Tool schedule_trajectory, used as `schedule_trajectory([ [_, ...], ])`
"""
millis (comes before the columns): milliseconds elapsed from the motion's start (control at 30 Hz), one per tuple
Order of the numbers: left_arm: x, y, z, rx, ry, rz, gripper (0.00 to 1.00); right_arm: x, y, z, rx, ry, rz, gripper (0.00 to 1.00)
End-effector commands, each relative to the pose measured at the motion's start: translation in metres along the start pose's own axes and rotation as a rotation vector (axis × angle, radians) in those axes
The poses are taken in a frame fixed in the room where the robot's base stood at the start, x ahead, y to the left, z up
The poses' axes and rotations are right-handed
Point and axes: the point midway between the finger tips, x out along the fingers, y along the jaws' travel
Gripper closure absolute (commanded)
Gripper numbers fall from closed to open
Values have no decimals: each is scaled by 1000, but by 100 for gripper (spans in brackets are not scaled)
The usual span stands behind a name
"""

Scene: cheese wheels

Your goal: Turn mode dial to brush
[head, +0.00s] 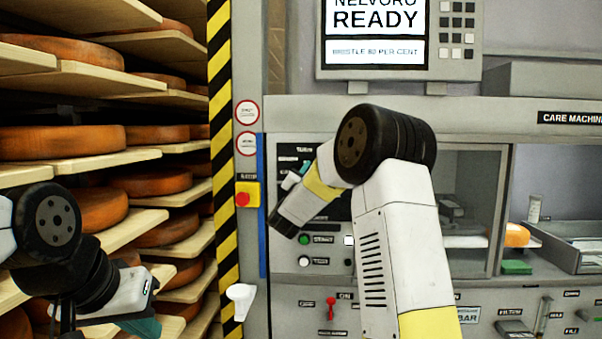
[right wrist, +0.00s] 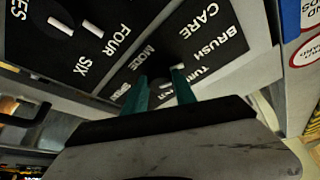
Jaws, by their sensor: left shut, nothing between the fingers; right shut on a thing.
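The black mode panel (right wrist: 200,35) shows in the right wrist view, with white words including CARE, BRUSH, TURN and MODE. My right gripper (right wrist: 162,88) has its two teal fingers at this panel, shut on the mode dial, which is mostly hidden between them. Which word the dial points to cannot be told. In the head view my right forearm covers much of the panel, and a bit of the right gripper (head: 293,178) shows at its left edge. My left gripper (head: 146,318) is shut and empty at the lower left, away from the panel.
A screen (head: 376,22) reads READY. A red stop button (head: 243,199) on yellow and a white lever (head: 240,300) are left of the panel. Green START button (head: 304,240) sits below. Shelves of cheese wheels (head: 60,142) fill the left. Another dial panel (right wrist: 75,45) adjoins.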

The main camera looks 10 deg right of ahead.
Motion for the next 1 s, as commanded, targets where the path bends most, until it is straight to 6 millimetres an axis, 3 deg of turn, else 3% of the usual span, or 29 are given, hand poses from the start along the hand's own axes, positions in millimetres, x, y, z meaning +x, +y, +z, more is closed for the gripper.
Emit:
schedule_trajectory([
  [500,0,0,0,0,0,0,100,0,0,1,20,-2,9,100],
  [533,0,0,0,0,0,0,100,0,0,1,20,-2,9,64],
  [633,0,0,0,0,0,0,100,0,0,1,20,-2,9,46],
  [1000,0,0,0,0,0,0,100,-5,-1,1,20,-2,8,46],
])
